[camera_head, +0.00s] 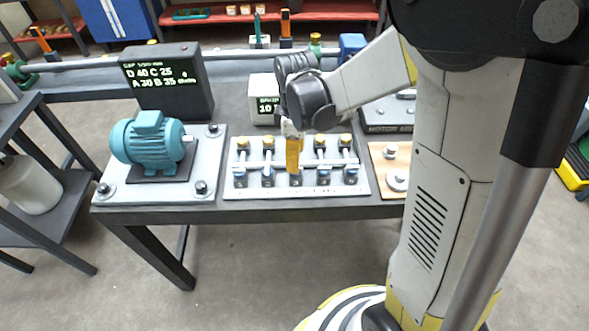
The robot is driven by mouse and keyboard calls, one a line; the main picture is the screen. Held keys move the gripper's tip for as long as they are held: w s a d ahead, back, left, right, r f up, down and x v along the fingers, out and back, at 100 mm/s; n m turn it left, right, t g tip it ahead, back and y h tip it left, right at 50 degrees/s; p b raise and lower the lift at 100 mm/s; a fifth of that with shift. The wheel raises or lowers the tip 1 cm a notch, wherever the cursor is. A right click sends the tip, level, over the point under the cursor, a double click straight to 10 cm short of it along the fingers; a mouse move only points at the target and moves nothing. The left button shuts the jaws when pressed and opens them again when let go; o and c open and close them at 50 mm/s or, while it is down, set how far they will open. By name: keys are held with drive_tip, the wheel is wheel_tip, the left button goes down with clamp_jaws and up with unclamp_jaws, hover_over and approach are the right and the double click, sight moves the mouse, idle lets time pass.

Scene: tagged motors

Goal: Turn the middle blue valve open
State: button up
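A white and grey valve panel (358,190) lies on the dark bench at the middle of the view. It carries a row of several small valves with yellow tops and blue parts near the front. The middle blue valve (295,180) is mostly covered by my gripper (293,166), and only its lower part shows. My gripper comes down from above with its yellow fingers pointing at that valve. The fingers look edge-on, so I cannot tell whether they are apart or closed, or whether they touch the valve. The middle valve's handle position is hidden.
A teal motor (150,142) on a plate stands left of the panel, before a dark display (168,82). A small sign box (262,98) stands behind the panel. A tan plate (383,162) with metal discs lies to the right. A long pipe (100,60) runs behind.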

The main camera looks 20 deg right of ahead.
wheel_tip(320, 180, down, 5)
drive_tip(key=shift+f+b, duration=0.15)
drive_tip(key=shift+b, duration=0.7)
clamp_jaws()
